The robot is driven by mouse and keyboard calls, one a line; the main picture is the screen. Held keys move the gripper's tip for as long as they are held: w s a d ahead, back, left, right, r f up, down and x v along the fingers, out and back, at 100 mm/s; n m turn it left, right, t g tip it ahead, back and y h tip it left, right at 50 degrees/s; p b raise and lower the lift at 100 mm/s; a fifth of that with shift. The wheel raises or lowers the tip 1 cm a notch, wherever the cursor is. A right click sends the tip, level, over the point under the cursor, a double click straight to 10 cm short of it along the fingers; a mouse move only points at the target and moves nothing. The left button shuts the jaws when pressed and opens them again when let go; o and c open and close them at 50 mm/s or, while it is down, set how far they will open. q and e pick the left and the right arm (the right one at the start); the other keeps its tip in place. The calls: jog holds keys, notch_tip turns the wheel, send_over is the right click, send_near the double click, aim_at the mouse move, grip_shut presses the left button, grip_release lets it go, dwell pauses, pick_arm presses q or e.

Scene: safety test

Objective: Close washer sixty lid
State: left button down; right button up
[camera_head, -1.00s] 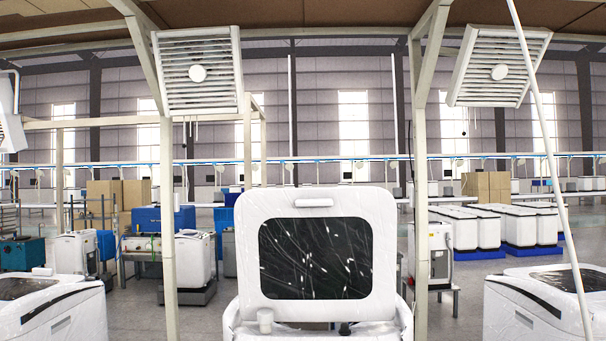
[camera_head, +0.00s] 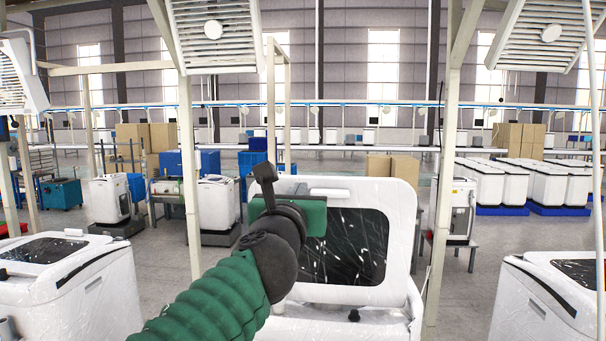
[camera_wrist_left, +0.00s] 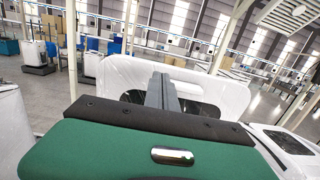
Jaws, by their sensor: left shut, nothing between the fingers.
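The washer (camera_head: 375,327) in front of me is white, and its lid (camera_head: 402,215) stands raised and open. The lid has a white frame, a dark window and a light handle bar at its top edge. My left gripper (camera_head: 265,178) is shut and empty, in front of the lid's upper left part and hiding it. In the left wrist view the shut fingers (camera_wrist_left: 162,90) overlap the lid (camera_wrist_left: 228,92); I cannot tell whether they touch it. My right gripper is not in view.
Other white washers stand at the left (camera_head: 85,290) and right (camera_head: 540,300). Frame posts (camera_head: 187,180) rise on both sides of the middle washer. Cardboard boxes (camera_head: 392,168) and more machines are farther back. Grey floor (camera_head: 160,290) shows between the left washer and the middle one.

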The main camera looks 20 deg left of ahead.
aim_at(304, 178)
pick_arm(q)
jog(key=x, duration=0.2)
jog(key=p+x, duration=0.1)
jog(key=x, duration=0.1)
jog(key=shift+w+d+r, duration=0.1)
jog(key=shift+d+r, duration=0.1)
jog(key=shift+d, duration=0.1)
jog(key=shift+w+a, duration=0.25)
jog(key=shift+w, duration=0.15)
jog(key=shift+a+f, duration=0.1)
jog(key=shift+a, duration=0.2)
